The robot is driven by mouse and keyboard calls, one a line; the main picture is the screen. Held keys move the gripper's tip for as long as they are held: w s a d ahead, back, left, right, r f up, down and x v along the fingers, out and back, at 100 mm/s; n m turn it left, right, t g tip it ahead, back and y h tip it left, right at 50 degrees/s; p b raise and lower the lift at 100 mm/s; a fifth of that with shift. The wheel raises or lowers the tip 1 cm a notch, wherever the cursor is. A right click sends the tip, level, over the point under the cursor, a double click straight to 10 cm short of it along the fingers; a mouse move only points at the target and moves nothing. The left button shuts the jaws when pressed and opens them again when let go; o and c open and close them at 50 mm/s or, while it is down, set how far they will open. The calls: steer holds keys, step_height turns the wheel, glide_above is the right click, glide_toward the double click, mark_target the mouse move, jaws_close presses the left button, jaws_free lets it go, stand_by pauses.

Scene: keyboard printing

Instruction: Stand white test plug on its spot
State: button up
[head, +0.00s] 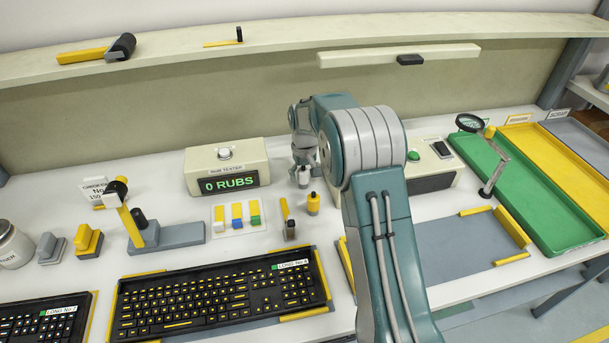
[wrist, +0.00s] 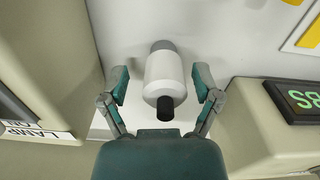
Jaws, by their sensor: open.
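The white test plug (wrist: 164,78), with a grey end and a black end, lies between the two fingers of my gripper (wrist: 162,92) in the wrist view. Gaps show on both sides, so the fingers are apart and not closed on it. In the head view the white plug (head: 304,178) is small, beside the rub tester, under my gripper (head: 304,162). My arm hides part of the area to its right. Whether the plug touches the table or a marked spot is unclear.
The rub tester (head: 225,165), reading "0 RUBS", stands left of the plug, and a lamp box (head: 432,165) stands right. A yellow bottle-like plug (head: 313,203) stands just in front. A card with coloured blocks (head: 238,219) and a black keyboard (head: 220,299) are nearer.

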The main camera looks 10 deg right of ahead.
mark_target(304, 170)
step_height(304, 170, up, 11)
steer(key=shift+r, duration=0.15)
steer(key=s+r+t, duration=0.2)
steer(key=s+r, duration=0.5)
steer(key=s, duration=0.2)
steer(key=s+r+t, duration=0.1)
steer(key=s+r, duration=0.5)
steer(key=s, duration=0.4)
steer(key=s+f+m+t, duration=0.1)
steer(key=s+f+t, duration=0.1)
steer(key=s, duration=1.5)
steer(key=shift+s+f+m+t, duration=0.3)
steer(key=shift+s+f, duration=0.1)
steer(key=shift+f, duration=0.3)
